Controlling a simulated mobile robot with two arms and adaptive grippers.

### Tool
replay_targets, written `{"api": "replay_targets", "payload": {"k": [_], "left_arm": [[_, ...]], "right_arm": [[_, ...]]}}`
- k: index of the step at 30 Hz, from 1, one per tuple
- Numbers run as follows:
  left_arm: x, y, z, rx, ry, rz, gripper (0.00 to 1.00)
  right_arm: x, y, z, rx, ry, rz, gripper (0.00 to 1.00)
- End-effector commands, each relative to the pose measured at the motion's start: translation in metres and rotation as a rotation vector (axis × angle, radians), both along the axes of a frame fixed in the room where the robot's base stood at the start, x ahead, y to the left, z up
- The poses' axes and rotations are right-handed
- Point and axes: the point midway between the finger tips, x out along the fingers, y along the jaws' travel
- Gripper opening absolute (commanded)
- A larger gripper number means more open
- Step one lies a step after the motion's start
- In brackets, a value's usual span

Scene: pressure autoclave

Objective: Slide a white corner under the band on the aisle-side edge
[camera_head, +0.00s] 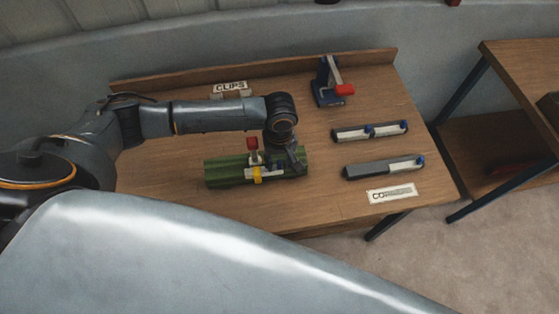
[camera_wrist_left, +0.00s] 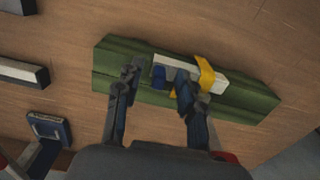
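A green ribbed block (camera_head: 225,171) lies on the wooden table in the head view and fills the middle of the left wrist view (camera_wrist_left: 120,55). A white strip (camera_head: 276,173) lies along it; in the left wrist view the strip (camera_wrist_left: 175,62) has a small blue piece (camera_wrist_left: 158,77) near its left end. A yellow band (camera_head: 257,175) crosses the strip, and it also shows in the left wrist view (camera_wrist_left: 205,74). My left gripper (camera_head: 297,163) is over the block, fingers apart (camera_wrist_left: 158,82), with the blue piece between them; contact is unclear. The right gripper is out of view.
A red-topped post (camera_head: 252,144) stands at the block. A blue stand with a red part (camera_head: 344,90) is at the back. Two dark holders (camera_head: 370,132) (camera_head: 365,171) lie to the right, near a white label (camera_head: 391,194). A CLIPS sign (camera_head: 230,87) is behind my arm.

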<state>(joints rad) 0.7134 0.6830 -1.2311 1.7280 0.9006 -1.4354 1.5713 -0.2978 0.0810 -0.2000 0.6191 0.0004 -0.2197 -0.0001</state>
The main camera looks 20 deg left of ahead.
Motion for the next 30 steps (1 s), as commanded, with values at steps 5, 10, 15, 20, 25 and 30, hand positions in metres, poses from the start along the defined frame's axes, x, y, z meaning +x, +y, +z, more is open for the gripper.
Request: {"api": "replay_targets", "payload": {"k": [5, 10, 15, 20, 25, 30], "left_arm": [[0.001, 0.0, 0.024, -0.001, -0.004, 0.001, 0.39], [0.001, 0.0, 0.061, -0.002, -0.005, -0.002, 0.39], [0.001, 0.0, 0.094, -0.001, -0.004, 0.0, 0.39], [0.001, 0.0, 0.112, -0.001, -0.002, -0.001, 0.39], [0.0, 0.0, 0.118, 0.001, -0.001, 0.0, 0.39], [0.0, 0.0, 0.118, 0.001, -0.001, 0.0, 0.39]], "right_arm": [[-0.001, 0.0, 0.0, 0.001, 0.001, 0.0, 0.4], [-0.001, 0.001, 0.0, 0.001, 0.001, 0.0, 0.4], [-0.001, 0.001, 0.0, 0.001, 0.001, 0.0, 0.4], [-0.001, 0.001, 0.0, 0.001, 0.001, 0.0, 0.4], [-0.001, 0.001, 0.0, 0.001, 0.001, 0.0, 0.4], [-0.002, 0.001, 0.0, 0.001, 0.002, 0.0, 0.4]]}}
